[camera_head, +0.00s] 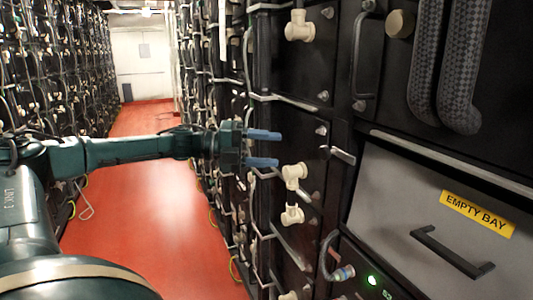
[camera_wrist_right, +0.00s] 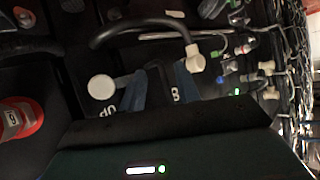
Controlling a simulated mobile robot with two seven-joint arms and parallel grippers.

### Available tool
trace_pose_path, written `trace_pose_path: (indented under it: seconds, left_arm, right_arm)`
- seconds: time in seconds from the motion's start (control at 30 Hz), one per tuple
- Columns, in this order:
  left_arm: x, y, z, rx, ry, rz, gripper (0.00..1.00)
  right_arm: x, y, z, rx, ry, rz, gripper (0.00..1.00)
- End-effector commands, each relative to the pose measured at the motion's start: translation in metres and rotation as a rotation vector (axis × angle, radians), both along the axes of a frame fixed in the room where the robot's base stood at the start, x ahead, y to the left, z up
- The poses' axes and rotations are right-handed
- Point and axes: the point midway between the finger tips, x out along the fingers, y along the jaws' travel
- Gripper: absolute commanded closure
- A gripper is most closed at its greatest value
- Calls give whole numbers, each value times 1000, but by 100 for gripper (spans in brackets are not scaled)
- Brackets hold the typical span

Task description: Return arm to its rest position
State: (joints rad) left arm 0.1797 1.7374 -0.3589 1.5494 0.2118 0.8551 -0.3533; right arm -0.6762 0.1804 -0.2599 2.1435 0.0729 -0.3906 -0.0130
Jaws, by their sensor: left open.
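My left arm reaches in from the left across the aisle in the head view. Its gripper (camera_head: 272,148) has two blue fingers held apart with nothing between them. The fingertips point right at the dark rack front, close to white cable connectors (camera_head: 293,176); I cannot tell whether they touch anything. In the right wrist view my right gripper (camera_wrist_right: 160,85) shows two blue-grey fingers standing apart, with a dark surface behind the gap. The right arm does not show in the head view.
Battery racks (camera_head: 300,70) with cables and connectors line the right side. A grey panel labelled EMPTY BAY (camera_head: 390,200) has a black handle (camera_head: 450,250). Braided hoses (camera_head: 460,70) hang above it. The red floor (camera_head: 150,200) of the aisle is clear. The right wrist view shows a red round part (camera_wrist_right: 18,120).

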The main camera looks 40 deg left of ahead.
Motion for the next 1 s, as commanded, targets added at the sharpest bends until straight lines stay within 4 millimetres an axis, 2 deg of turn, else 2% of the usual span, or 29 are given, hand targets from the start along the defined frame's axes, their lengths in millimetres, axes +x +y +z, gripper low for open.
trace_pose_path:
  seconds: [0.47,0.57,0.67,0.77,0.83,0.9,1.0]
  left_arm:
    - [0,0,0,0,0,0,48]
    - [1,-2,-6,-14,11,3,48]
    - [6,-13,-35,-80,61,18,48]
    - [10,-35,-89,-202,158,58,48]
    - [9,-57,-133,-309,248,102,48]
    - [2,-81,-176,-416,343,154,48]
    - [-16,-119,-229,-567,478,237,48]
  right_arm:
    - [1,1,2,7,-3,-7,68]
    - [1,2,3,7,-3,-5,68]
    - [0,2,6,3,-1,-3,68]
    - [-1,1,9,-5,4,-1,68]
    - [-1,0,11,-12,9,0,68]
    - [-2,-1,13,-17,14,-1,68]
    - [-3,-4,14,-27,23,-3,68]
